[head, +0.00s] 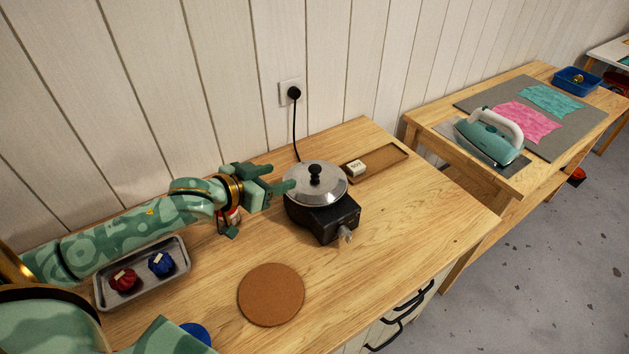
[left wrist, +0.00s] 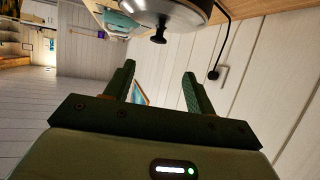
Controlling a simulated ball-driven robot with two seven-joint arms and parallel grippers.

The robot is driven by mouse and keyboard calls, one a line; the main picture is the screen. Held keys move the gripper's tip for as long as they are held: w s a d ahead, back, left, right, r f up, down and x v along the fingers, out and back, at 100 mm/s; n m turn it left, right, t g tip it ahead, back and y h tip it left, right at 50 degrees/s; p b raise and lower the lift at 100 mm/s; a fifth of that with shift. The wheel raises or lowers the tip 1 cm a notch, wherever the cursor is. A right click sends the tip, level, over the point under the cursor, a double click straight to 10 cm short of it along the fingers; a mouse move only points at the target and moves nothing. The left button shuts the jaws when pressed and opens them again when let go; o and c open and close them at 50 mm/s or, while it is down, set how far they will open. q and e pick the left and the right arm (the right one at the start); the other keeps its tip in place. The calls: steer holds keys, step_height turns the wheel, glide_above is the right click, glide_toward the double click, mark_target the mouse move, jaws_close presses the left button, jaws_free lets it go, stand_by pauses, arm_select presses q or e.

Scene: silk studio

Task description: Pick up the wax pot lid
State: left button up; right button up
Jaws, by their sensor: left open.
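The wax pot lid (head: 328,186) is a shiny metal dome with a black knob. It sits on the wax pot (head: 325,218), a dark heater unit on the wooden table. My left gripper (head: 279,178) is open and empty, just left of the lid, with its fingers pointing toward it. In the left wrist view the lid (left wrist: 170,12) shows at the top, with its knob hanging in line with the gap between the open fingers (left wrist: 158,82). The knob is beyond the fingertips, not between them. My right gripper is not in view.
A cord runs from the pot to a wall socket (head: 291,93). A cork mat (head: 271,294) lies in front. A wooden tray (head: 387,164) with a small white block is behind right. A grey tray (head: 101,294) with red and blue bundles is left. The table's front right is clear.

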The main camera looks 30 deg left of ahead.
mark_target(312, 170)
arm_select(q)
steer(key=b+x, duration=0.2)
steer(key=x, duration=0.8)
steer(key=shift+w+d, duration=0.25)
steer(key=shift+w, duration=0.05)
steer(key=x, duration=0.2)
steer(key=b+x, duration=0.1)
steer(key=x, duration=0.2)
steer(key=shift+s+d+f, duration=0.1)
steer(key=shift+d+f, duration=0.05)
steer(key=shift+f, duration=0.25)
steer(key=shift+s+r, duration=0.1)
steer(key=c, duration=1.1)
